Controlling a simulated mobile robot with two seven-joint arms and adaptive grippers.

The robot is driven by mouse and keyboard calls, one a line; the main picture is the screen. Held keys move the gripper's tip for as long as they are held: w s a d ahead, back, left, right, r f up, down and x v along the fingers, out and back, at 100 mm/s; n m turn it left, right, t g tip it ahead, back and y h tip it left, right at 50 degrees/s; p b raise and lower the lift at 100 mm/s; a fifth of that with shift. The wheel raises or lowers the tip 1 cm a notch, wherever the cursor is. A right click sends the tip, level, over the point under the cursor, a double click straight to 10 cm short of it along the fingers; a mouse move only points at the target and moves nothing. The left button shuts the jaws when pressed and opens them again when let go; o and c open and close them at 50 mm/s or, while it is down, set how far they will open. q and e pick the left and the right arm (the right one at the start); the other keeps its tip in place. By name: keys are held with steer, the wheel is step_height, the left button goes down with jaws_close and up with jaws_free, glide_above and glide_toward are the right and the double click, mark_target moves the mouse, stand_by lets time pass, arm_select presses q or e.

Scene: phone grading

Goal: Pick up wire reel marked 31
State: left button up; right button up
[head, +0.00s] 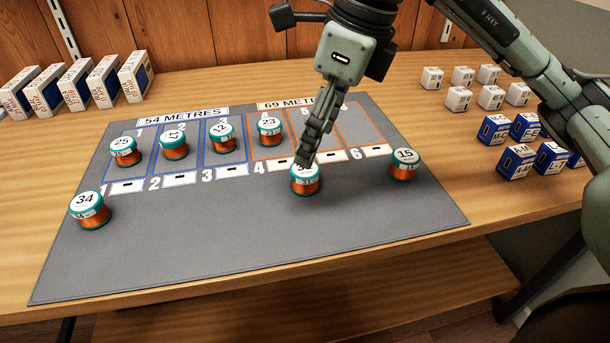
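My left gripper is not in view.
Reels 25 (125,156), 17 (174,150), 12 (222,142) and 23 (269,134) stand in slots 1 to 4. Reel 34 (91,217) is at left, reel 15 (404,170) at right. White boxes (461,98) and blue boxes (494,130) stand right. The front mat (210,255) is clear.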

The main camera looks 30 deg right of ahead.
mark_target(305, 170)
steer(key=x, duration=0.7)
steer(key=shift+f, duration=0.3)
steer(key=c, duration=1.2)
